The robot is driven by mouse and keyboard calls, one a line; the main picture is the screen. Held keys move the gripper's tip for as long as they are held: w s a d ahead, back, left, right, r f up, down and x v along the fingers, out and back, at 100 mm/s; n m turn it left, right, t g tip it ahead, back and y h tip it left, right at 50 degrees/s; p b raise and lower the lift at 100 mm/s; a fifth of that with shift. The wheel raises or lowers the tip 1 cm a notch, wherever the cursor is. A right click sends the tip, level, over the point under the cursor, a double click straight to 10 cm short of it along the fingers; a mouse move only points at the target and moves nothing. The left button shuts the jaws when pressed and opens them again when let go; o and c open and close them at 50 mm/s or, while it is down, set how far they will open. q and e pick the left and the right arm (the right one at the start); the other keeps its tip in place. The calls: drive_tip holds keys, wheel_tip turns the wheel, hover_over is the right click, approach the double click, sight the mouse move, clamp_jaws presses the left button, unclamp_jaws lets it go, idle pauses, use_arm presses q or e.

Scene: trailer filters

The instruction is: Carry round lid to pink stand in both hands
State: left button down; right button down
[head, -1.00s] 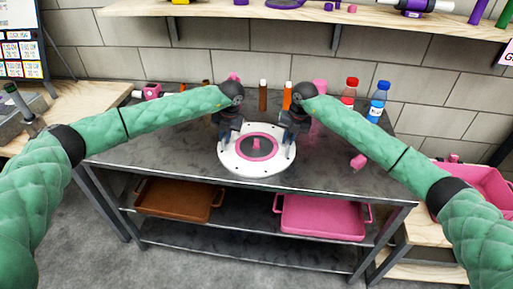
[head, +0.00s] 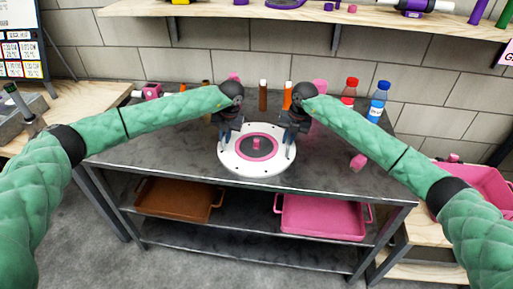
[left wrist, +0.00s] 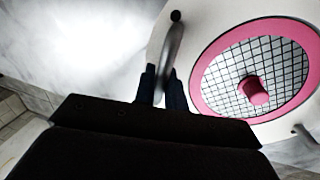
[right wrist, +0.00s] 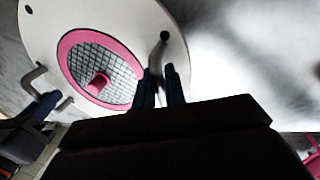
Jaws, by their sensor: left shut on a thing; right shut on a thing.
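The round lid (head: 256,168) is a white disc with a pink ring, a dark mesh centre and a pink knob, over the metal table in the head view. My left gripper (head: 224,144) is shut on the metal handle at its left side; the left wrist view shows that handle between the fingers (left wrist: 163,88). My right gripper (head: 290,146) is shut on the handle at its right side, also seen in the right wrist view (right wrist: 161,90). I cannot tell whether the lid touches the table. I cannot make out which pink thing is the stand.
The metal table (head: 330,178) has bare room around the lid. Behind are brown and orange bottles (head: 263,96), a red-capped bottle (head: 350,88) and a blue bottle (head: 376,108). A small pink piece (head: 358,161) lies at right. A brown tray (head: 180,199) and pink tray (head: 322,218) sit below.

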use_arm(q)
drive_tip(key=shift+w+r, duration=0.1)
drive_tip(key=shift+r, duration=0.05)
use_arm(e)
drive_tip(key=shift+w+r, duration=0.1)
drive_tip(key=shift+r, duration=0.05)
